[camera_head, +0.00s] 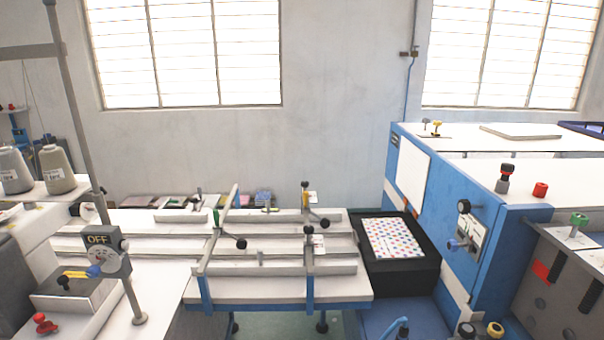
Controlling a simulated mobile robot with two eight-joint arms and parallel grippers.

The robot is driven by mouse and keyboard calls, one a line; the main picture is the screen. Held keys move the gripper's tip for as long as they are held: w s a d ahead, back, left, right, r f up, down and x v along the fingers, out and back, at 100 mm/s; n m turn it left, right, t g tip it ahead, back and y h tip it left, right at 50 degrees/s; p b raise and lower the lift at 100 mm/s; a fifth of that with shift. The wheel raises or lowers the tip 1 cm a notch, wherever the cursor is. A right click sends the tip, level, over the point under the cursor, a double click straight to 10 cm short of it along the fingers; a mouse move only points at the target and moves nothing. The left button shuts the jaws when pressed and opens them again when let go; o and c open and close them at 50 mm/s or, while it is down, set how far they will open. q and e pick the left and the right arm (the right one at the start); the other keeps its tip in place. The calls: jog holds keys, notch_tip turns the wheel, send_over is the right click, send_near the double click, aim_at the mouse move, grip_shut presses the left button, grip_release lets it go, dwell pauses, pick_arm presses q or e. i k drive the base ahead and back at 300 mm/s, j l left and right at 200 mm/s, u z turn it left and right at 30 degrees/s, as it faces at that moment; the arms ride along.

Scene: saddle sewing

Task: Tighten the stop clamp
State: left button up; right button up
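The feed table (240,292) with long metal rails stands in the middle of the head view. Several clamp-like fittings with black ball levers sit on it. One has a green part (216,218) and a lever ending in a black ball (241,244). One at the back has a yellow part (305,199) and a ball lever (324,222). A third has a black top knob (308,229) beside a small white label (319,243). I cannot tell which is the stop clamp, nor whether any is tight. Neither of my grippers shows.
A black tray (402,278) with a dotted sheet (393,238) adjoins the table's right end. A blue machine (415,205) with knobs stands to the right. A post (72,110) and a switch box marked OFF (100,240) stand at left, near thread cones (56,170).

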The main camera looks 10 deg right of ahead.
aim_at(464, 206)
jog(key=z, duration=1.35)
jog(key=i+l, duration=0.2)
jog(key=l, duration=0.2)
jog(key=l+u, duration=0.2)
jog(key=u, duration=0.25)
jog(key=i+l+u, duration=0.1)
jog(key=l+u, duration=0.15)
jog(key=u, duration=0.2)
